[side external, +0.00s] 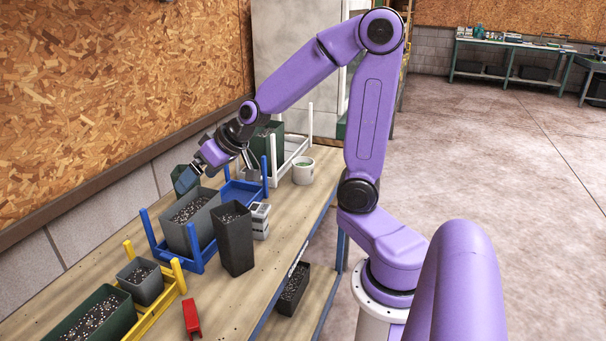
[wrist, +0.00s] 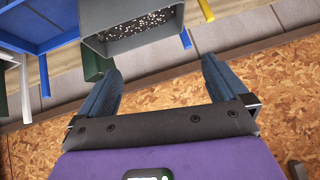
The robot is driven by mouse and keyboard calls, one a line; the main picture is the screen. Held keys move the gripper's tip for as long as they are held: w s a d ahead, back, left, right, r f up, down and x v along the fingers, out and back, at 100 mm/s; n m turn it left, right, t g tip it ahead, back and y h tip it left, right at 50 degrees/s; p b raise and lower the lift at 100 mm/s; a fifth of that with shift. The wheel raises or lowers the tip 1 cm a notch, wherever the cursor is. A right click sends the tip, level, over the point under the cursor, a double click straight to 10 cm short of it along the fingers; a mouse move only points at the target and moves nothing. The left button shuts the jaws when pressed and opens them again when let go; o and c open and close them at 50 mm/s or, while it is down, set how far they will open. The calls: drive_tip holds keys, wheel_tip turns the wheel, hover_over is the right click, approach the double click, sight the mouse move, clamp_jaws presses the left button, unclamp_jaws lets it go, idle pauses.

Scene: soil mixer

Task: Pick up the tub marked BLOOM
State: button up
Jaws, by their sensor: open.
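No BLOOM marking is legible on any tub, so I cannot tell which one bears it. A large grey tub of speckled soil (side external: 190,234) stands in a blue rack (side external: 160,243); a grey tub also shows in the wrist view (wrist: 120,44). A tall dark tub (side external: 236,246) stands beside the rack. A small grey tub (side external: 143,290) sits in a yellow rack (side external: 167,307). A white round tub (side external: 303,174) stands farther back. My gripper (side external: 187,181) is tilted down near the wall, beyond the large grey tub. In the wrist view its fingers (wrist: 160,88) are apart and empty.
A green tub (side external: 90,322) is at the near end, another (side external: 266,146) by the white rack (side external: 291,158). Small pale containers (side external: 260,222) and a red object (side external: 191,318) lie on the bench. The board wall (side external: 110,90) is close behind my gripper.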

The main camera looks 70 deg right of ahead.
drive_tip(key=w+d+m+t+h, duration=0.15)
drive_tip(key=d+m+h, duration=0.5)
drive_tip(key=d, duration=1.15)
drive_tip(key=s+d+r+m+g+h, duration=0.1)
drive_tip(key=s+d+m+g+h, duration=0.25)
drive_tip(key=s+d, duration=0.4)
drive_tip(key=s+d+m+g+h, duration=0.2)
drive_tip(key=s+d+m+h, duration=0.25)
drive_tip(key=d, duration=0.65)
drive_tip(key=n, duration=0.1)
approach(303, 163)
drive_tip(key=shift+s+a+r, duration=0.2)
drive_tip(key=shift+a+r, duration=0.3)
drive_tip(key=shift+r, duration=0.05)
drive_tip(key=shift+f, duration=0.4)
drive_tip(key=shift+x, duration=3.75)
